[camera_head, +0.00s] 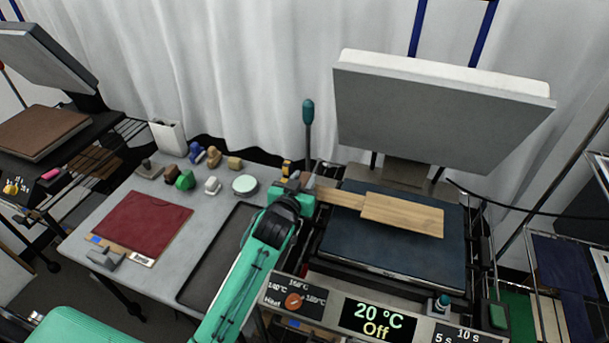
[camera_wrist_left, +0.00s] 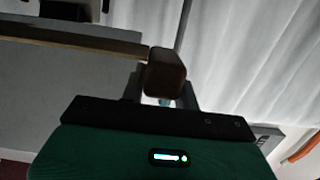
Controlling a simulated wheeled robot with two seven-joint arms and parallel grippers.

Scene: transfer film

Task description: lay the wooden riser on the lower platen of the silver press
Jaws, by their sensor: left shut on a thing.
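The wooden riser (camera_head: 402,214) is a flat, pale board with a narrower handle part on its left. It is over the dark blue lower platen (camera_head: 345,247) of the silver press. I cannot tell whether it touches the platen. The press's grey upper platen (camera_head: 440,112) stands raised and tilted back. My left gripper (camera_head: 309,192) is at the platen's left edge, shut on the handle end of the riser. The left wrist view shows this wooden end (camera_wrist_left: 166,73) between the fingers, with the board running off to the left. My right gripper is not in view.
A grey table (camera_head: 130,187) left of the press holds a red mat (camera_head: 142,222), a black tray (camera_head: 215,262) and several small coloured objects. A control panel (camera_head: 376,317) reads 20 °C, Off. Another press (camera_head: 45,131) is at far left; a rack stands at right.

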